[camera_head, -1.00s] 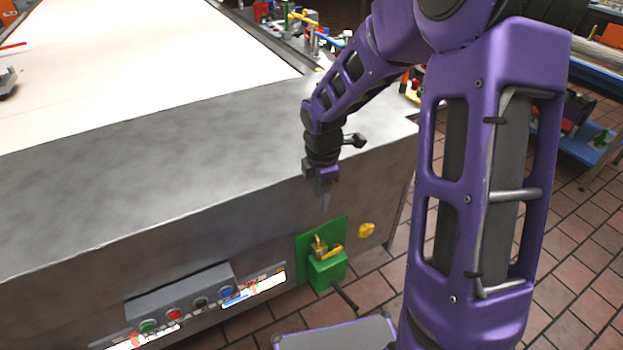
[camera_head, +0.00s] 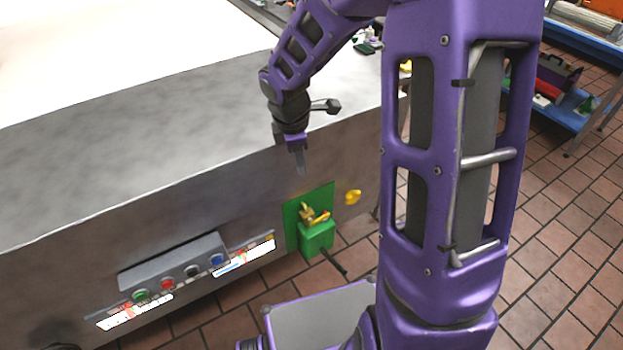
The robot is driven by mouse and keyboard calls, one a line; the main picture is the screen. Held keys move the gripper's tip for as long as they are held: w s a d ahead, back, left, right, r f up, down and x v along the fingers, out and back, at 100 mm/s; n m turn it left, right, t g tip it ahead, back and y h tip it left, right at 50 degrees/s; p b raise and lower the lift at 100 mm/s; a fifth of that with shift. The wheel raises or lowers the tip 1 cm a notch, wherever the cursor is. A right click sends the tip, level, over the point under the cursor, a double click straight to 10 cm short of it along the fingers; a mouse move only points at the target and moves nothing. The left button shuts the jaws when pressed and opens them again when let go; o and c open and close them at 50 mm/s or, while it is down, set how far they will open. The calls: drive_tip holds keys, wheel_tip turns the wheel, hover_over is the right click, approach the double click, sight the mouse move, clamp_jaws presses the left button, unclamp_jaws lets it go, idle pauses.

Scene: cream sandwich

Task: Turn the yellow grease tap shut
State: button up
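The yellow grease tap (camera_head: 314,215) sits on a green plate (camera_head: 291,222) on the front face of the steel machine, above a green box (camera_head: 318,238).
A yellow knob (camera_head: 352,197) sits right of the green plate. A control box (camera_head: 176,272) with several coloured buttons is on the face to the left. A dark rod (camera_head: 333,262) sticks out below the green box. A blue shelf (camera_head: 566,112) stands at the right on tiled floor.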

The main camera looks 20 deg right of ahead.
wheel_tip(320, 180, down, 9)
drive_tip(key=n+g+h+b, duration=0.1)
drive_tip(key=n+h+b, duration=0.1)
drive_tip(key=n+h, duration=0.15)
drive_tip(key=b, duration=0.3)
approach(325, 215)
drive_tip(key=shift+n+y, duration=0.25)
drive_tip(key=shift+y, duration=0.2)
drive_tip(key=x, duration=0.8)
drive_tip(key=shift+d+f, duration=0.15)
drive_tip(key=shift+d, duration=0.3)
drive_tip(key=shift+c, duration=0.3)
clamp_jaws()
